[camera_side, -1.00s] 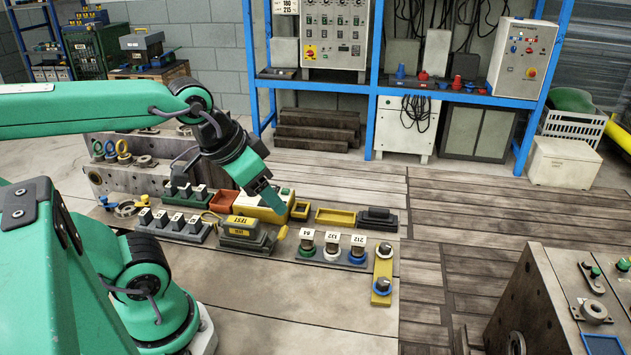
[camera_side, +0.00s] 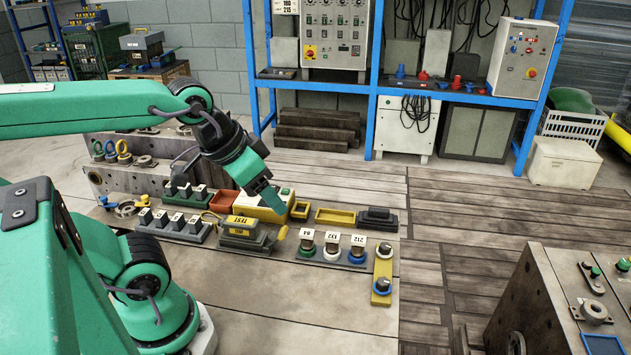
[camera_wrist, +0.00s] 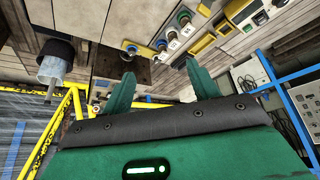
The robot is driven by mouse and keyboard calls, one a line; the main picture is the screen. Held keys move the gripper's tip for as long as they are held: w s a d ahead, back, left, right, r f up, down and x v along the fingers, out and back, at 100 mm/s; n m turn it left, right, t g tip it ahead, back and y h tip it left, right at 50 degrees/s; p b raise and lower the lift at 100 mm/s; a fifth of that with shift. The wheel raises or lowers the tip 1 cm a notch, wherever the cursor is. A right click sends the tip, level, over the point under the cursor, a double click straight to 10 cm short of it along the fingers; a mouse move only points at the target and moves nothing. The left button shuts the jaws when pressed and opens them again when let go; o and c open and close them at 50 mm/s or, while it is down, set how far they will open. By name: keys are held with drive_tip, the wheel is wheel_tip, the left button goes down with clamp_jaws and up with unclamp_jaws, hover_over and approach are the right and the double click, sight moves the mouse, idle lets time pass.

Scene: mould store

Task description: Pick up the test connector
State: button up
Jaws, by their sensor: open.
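The test connector (camera_side: 243,236) is a dark grey block with a yellow frame and a yellow label reading TEST. In the side view it sits on the bench, in the middle of the laid-out parts. My gripper (camera_side: 277,205) hangs above the parts, slightly to the right of the test connector in the picture and apart from it. In the wrist view my gripper (camera_wrist: 161,85) has its two green fingers spread wide with nothing between them. I cannot surely pick out the test connector in the wrist view.
Labelled round connectors (camera_side: 331,251) stand in a row to the right. A rack of dark connectors (camera_side: 170,226) stands to the left. A white and yellow box (camera_side: 247,205) stands behind the test connector. A yellow strip (camera_side: 382,270) lies farther right.

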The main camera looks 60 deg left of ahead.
drive_tip(key=m+g, duration=0.5)
drive_tip(key=m, duration=0.3)
hover_over(240, 220)
drive_tip(key=f, duration=1.1)
drive_tip(key=shift+w+d+f, duration=0.15)
drive_tip(key=shift+d+f, duration=0.2)
drive_tip(key=shift+f, duration=0.05)
drive_tip(key=shift+s+a+f+m+g, duration=0.2)
drive_tip(key=shift+a+f+m+g, duration=0.1)
drive_tip(key=shift+a+f+m, duration=0.15)
drive_tip(key=shift+f, duration=1.25)
drive_tip(key=shift+f, duration=0.15)
drive_tip(key=shift+d+f, duration=0.1)
drive_tip(key=shift+f, duration=2.35)
drive_tip(key=shift+c, duration=0.4)
